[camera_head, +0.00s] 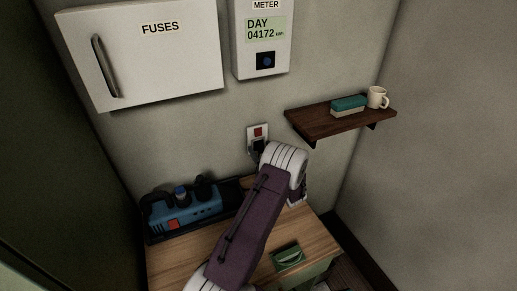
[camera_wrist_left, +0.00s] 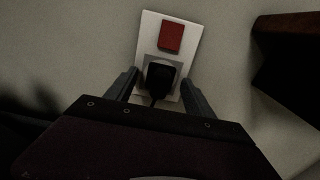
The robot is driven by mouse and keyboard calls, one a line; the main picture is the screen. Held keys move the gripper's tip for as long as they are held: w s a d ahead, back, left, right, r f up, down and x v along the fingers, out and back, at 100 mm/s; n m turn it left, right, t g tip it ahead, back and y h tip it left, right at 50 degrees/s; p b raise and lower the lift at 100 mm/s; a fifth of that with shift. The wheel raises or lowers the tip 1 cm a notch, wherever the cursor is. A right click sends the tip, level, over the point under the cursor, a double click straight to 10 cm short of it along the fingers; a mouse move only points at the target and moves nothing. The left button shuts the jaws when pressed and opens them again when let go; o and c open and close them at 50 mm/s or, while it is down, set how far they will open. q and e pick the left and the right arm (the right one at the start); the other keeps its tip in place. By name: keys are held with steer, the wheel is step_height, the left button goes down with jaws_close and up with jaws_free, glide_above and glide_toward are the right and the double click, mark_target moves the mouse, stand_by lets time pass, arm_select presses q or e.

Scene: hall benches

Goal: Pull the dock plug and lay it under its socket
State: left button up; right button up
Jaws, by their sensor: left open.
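The socket (camera_head: 258,133) is a pale wall plate with a red square above a dark plug. In the left wrist view the socket plate (camera_wrist_left: 184,35) shows tilted, with the black plug (camera_wrist_left: 159,77) seated in its lower half and a cord hanging down. My left gripper (camera_wrist_left: 158,82) is open, with one dark finger on each side of the plug; I cannot tell whether they touch it. In the head view my left arm hides the gripper and part of the area below the socket. My right gripper is not in view.
A wooden bench (camera_head: 205,249) stands below, with a blue device (camera_head: 184,211) in a dark tray at its left and a green item (camera_head: 288,257) at front. A wall shelf (camera_head: 325,123) with a mug (camera_head: 377,97) is right of the socket. A fuse box (camera_head: 145,60) and meter (camera_head: 263,45) hang above.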

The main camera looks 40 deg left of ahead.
mark_target(262, 150)
arm_select(q)
steer(key=shift+c, duration=0.3)
jaws_close()
steer(key=shift+d, duration=0.1)
steer(key=shift+p+v, duration=0.35)
steer(key=shift+v, duration=2.55)
steer(key=shift+s, duration=0.1)
